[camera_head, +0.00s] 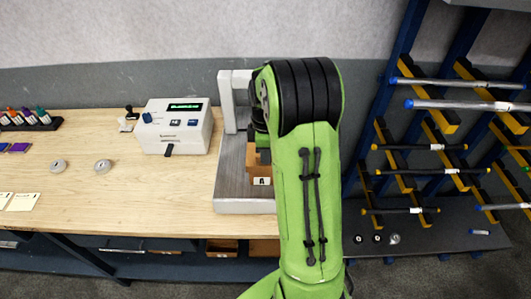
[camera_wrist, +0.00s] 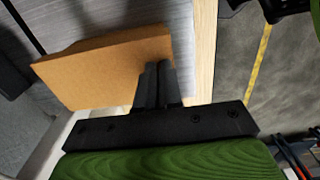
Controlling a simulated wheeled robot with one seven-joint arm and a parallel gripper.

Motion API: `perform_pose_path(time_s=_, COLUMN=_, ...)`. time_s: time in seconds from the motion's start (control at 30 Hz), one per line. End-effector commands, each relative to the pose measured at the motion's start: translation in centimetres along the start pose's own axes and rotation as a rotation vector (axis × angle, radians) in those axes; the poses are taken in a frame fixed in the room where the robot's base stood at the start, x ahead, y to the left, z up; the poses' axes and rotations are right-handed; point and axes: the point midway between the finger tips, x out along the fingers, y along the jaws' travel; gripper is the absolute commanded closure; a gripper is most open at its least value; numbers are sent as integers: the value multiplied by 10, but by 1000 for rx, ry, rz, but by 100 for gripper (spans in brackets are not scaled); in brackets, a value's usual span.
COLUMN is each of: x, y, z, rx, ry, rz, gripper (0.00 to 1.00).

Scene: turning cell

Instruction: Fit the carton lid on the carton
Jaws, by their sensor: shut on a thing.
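A brown cardboard piece, which looks like the carton lid (camera_wrist: 105,68), fills the upper left of the wrist view. My gripper (camera_wrist: 158,68) is shut on its right-hand edge. In the head view a brown carton (camera_head: 261,171) with a white label marked A stands on a grey metal plate, partly hidden behind my arm. My gripper is hidden there by the green arm. I cannot tell whether the lid touches the carton, as the contact is out of sight.
The grey plate (camera_head: 236,204) has a pale upright frame (camera_head: 228,100) at its back. A white device (camera_head: 175,128) with a green display stands to the left on the wooden bench (camera_head: 130,195). A blue rack (camera_head: 395,75) with rods stands to the right.

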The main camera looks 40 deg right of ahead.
Motion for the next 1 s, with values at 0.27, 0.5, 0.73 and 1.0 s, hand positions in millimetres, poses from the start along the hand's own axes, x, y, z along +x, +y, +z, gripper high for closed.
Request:
perform_pose_path(time_s=0.27, x=0, y=0, z=0, rx=-1, ry=0, rz=0, gripper=100)
perform_pose_path(time_s=0.5, x=1, y=0, z=0, rx=0, ry=0, rz=0, gripper=100)
perform_pose_path(time_s=0.73, x=7, y=0, z=0, rx=-1, ry=0, rz=0, gripper=100)
perform_pose_path(time_s=1.0, x=13, y=0, z=0, rx=0, ry=0, rz=0, gripper=100)
